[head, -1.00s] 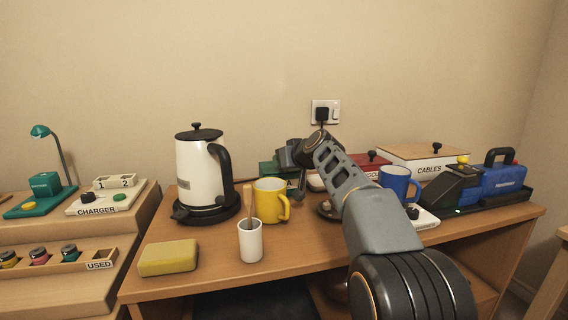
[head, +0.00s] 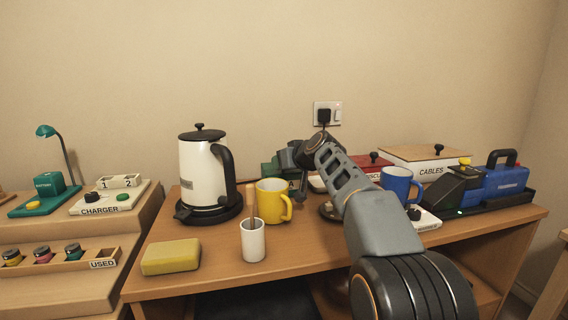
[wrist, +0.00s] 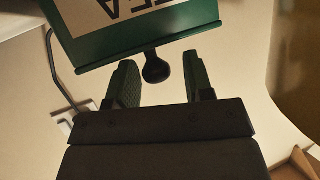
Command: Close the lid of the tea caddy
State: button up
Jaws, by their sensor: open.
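The green tea caddy (head: 270,169) stands at the back of the desk, behind the yellow mug and mostly hidden by my gripper and the mug. In the wrist view, a green panel of the caddy (wrist: 150,42) with an upside-down white TEA label fills the top. A dark round knob (wrist: 157,72) juts out past the panel's rimmed edge. My gripper (wrist: 161,78) is open, its two fingers on either side of the knob with gaps between. In the head view my gripper (head: 288,158) is beside the caddy. How far the lid is open cannot be told.
A yellow mug (head: 270,201) stands close in front of the caddy, with a white kettle (head: 204,168) to its left. A white cup (head: 253,243), a yellow block (head: 171,257) and a blue mug (head: 399,183) are also on the desk. A wall socket (head: 327,113) is behind.

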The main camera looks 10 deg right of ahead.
jog(key=shift+d+f, duration=0.3)
jog(key=shift+f, duration=0.25)
jog(key=shift+s+d+r, duration=0.15)
jog(key=r+p+v, duration=0.1)
jog(key=v, duration=1.2)
jog(key=shift+s+a+p, duration=0.2)
jog(key=shift+a+p, duration=0.05)
jog(key=shift+p, duration=0.1)
jog(key=shift+r, duration=0.15)
jog(key=s+a+r+g+h+p, duration=0.1)
jog(key=s+r+g+p, duration=0.1)
jog(key=s+p, duration=0.5)
jog(key=s+a+r+m+g+h+p, duration=0.1)
jog(key=s+g+p, duration=0.3)
jog(key=p, duration=1.3)
jog(key=s+a+r+m+g+h+p, duration=0.1)
jog(key=s+a+r+g+h+p, duration=0.1)
jog(key=s+p, duration=0.9)
jog(key=shift+a+r+g+p, duration=0.4)
jog(key=shift+a+r, duration=0.05)
jog(key=shift+a, duration=0.25)
